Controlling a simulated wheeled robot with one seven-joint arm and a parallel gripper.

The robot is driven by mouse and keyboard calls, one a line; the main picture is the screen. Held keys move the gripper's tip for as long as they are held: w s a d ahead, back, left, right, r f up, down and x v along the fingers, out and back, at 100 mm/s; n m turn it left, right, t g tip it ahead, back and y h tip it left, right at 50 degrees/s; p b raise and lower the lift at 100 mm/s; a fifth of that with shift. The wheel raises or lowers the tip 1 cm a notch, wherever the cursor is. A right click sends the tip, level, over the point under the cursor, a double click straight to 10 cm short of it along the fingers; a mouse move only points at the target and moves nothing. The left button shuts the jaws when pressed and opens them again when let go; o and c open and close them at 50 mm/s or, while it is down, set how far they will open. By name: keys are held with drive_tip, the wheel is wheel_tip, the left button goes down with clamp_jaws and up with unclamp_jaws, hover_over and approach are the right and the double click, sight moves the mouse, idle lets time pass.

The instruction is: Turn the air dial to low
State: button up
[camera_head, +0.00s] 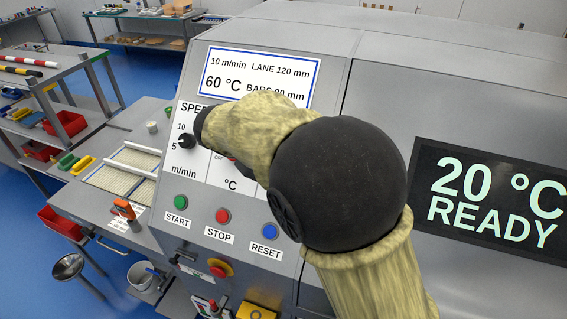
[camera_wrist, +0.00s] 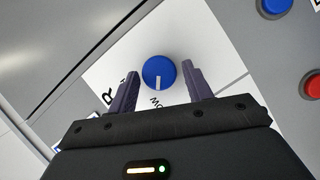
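The blue round air dial (camera_wrist: 158,72) is in the upper middle of the wrist view, on a white label with partly hidden lettering. Its white pointer mark runs from the middle toward the bottom of the picture. My gripper (camera_wrist: 160,72) is open, with one dark finger on each side of the dial. A narrow gap shows between the dial and each finger, so it does not look gripped. In the head view my arm covers this part of the panel, and neither the dial nor my fingertips can be seen there.
In the head view the grey machine panel carries a black speed knob (camera_head: 187,141) and green START (camera_head: 180,202), red STOP (camera_head: 222,216) and blue RESET (camera_head: 270,232) buttons. A display (camera_head: 490,200) reads 20 °C READY. A blue and a red button show at the wrist view's right edge.

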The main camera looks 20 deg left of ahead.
drive_tip(key=shift+o, duration=0.6)
drive_tip(key=b+v, duration=0.3)
drive_tip(key=v, duration=1.4)
drive_tip(key=shift+s, duration=0.2)
drive_tip(key=shift+w, duration=0.1)
